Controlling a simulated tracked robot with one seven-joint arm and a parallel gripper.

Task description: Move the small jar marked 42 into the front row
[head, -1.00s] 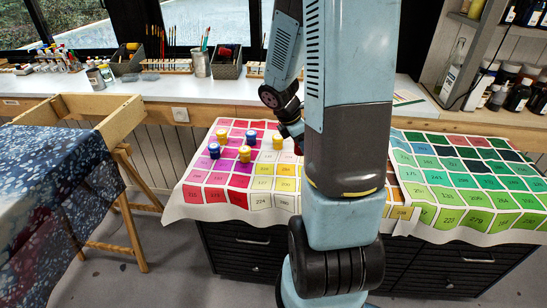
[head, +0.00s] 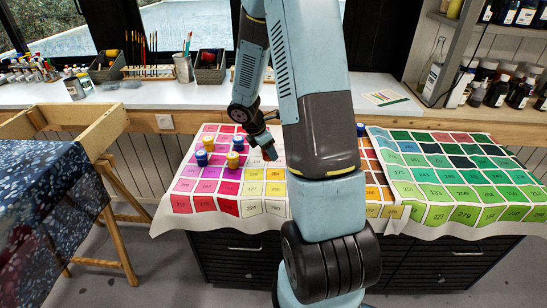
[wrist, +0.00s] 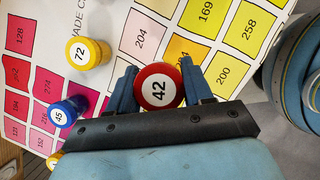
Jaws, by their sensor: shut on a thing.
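The small jar marked 42 (wrist: 158,87) has a round red lid with a white label. In the wrist view it sits between the two blue fingers of my gripper (wrist: 160,84), which is shut on it. In the head view my gripper (head: 264,152) is over the left colour chart, and I cannot make out the jar there. A yellow-lidded jar marked 72 (wrist: 80,54) and a blue-lidded jar marked 45 (wrist: 65,115) stand to the left in the wrist view. I cannot tell whether jar 42 touches the chart.
Several jars stand on the left chart (head: 228,207), among them a blue one (head: 202,158) and a yellow one (head: 233,160). Another blue lid (head: 360,130) shows right of my arm. The green chart (head: 455,190) looks clear. A wooden trestle (head: 110,128) stands left.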

